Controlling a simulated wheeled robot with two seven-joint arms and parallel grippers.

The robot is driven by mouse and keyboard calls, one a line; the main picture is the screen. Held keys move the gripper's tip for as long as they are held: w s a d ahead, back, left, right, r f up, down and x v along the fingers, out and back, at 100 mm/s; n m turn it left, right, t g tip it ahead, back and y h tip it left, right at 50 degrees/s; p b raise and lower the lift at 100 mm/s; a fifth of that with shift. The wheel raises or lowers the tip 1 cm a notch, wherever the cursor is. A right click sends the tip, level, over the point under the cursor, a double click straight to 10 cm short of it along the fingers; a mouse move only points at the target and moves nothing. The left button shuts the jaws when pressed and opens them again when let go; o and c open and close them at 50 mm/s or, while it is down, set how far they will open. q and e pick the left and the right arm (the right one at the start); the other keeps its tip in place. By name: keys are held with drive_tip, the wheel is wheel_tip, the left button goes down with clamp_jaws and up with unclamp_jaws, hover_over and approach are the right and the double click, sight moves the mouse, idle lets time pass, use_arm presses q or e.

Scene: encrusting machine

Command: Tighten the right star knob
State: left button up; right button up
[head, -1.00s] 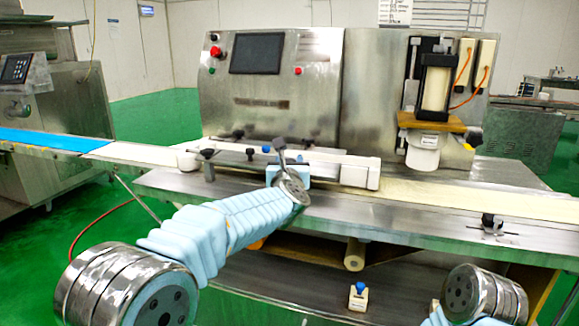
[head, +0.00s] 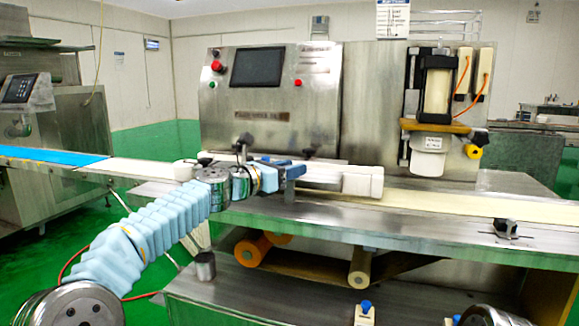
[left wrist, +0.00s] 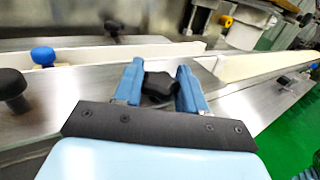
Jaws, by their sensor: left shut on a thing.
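The right star knob is black and sits between the two blue fingers of my left gripper (head: 288,173) near the front edge of the steel table. In the left wrist view the knob (left wrist: 158,86) shows between the fingers, and my left gripper (left wrist: 162,78) is shut on it. In the head view the gripper and wrist hide the knob. Another black knob (left wrist: 10,86) stands apart, to the left in the left wrist view. How tight the held knob is cannot be seen. My right gripper is out of view.
A white guide rail (head: 361,181) lies just behind the gripper. A blue-topped knob (left wrist: 43,57) and a further black knob (left wrist: 112,26) are near it. A clamp (head: 505,228) sits on the table's right part. The encrusting machine's panel (head: 257,66) rises behind.

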use_arm(q)
drive_tip(key=shift+a+r+m+g+h+p, duration=0.1)
drive_tip(key=shift+r+m+g+h+p, duration=0.3)
drive_tip(key=shift+m+g+h+p, duration=0.35)
drive_tip(key=o, duration=1)
drive_tip(key=shift+f, duration=0.1)
drive_tip(key=shift+o, duration=0.3)
drive_tip(key=shift+s, duration=0.1)
drive_tip(key=shift+f, duration=0.1)
drive_tip(key=shift+s+a+f, duration=0.1)
drive_tip(key=shift+s+a, duration=0.05)
drive_tip(key=shift+a, duration=0.15)
drive_tip(key=b+v, duration=0.2)
drive_tip(key=v, duration=1)
drive_tip(key=shift+s+a+b, duration=0.2)
drive_tip(key=shift+a+b, duration=0.1)
drive_tip(key=shift+a, duration=0.05)
